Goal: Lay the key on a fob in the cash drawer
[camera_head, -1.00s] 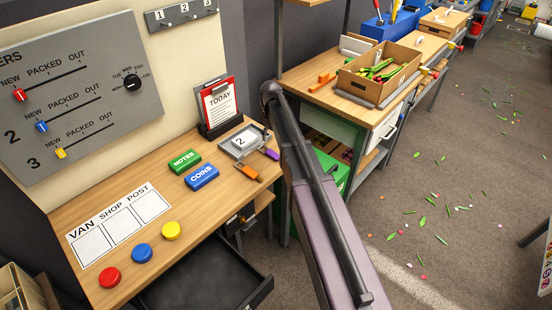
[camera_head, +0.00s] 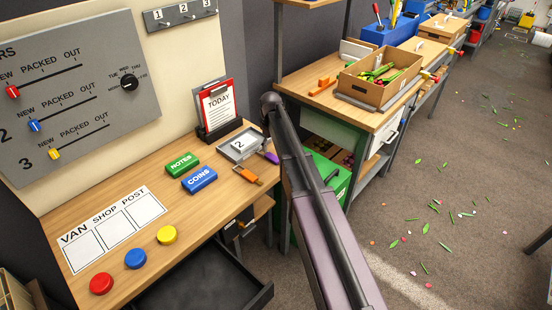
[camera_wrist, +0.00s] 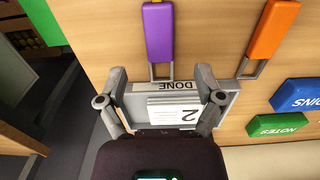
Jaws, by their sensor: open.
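A purple fob (camera_wrist: 158,35) and an orange fob (camera_wrist: 272,28), each with a metal loop at one end, lie on the wooden counter in the wrist view. In the head view the orange fob (camera_head: 247,175) lies in front of the grey tray, and the purple fob (camera_head: 270,157) shows beside my arm. I cannot tell which is the key's fob. The dark drawer (camera_head: 262,297) below the counter is open; its visible floor looks empty. My gripper (camera_wrist: 161,74) is open and empty, its fingers straddling the tray's view, with the purple fob's loop just beyond the tips.
The grey tray (camera_wrist: 228,112) holds a card marked 2. Green NOTES (camera_head: 182,165) and blue COINS (camera_head: 199,180) blocks lie nearby. A red-backed clipboard (camera_head: 215,108) stands behind. Red, blue and yellow buttons line the counter's front. A side bench (camera_head: 300,85) stands right of the counter.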

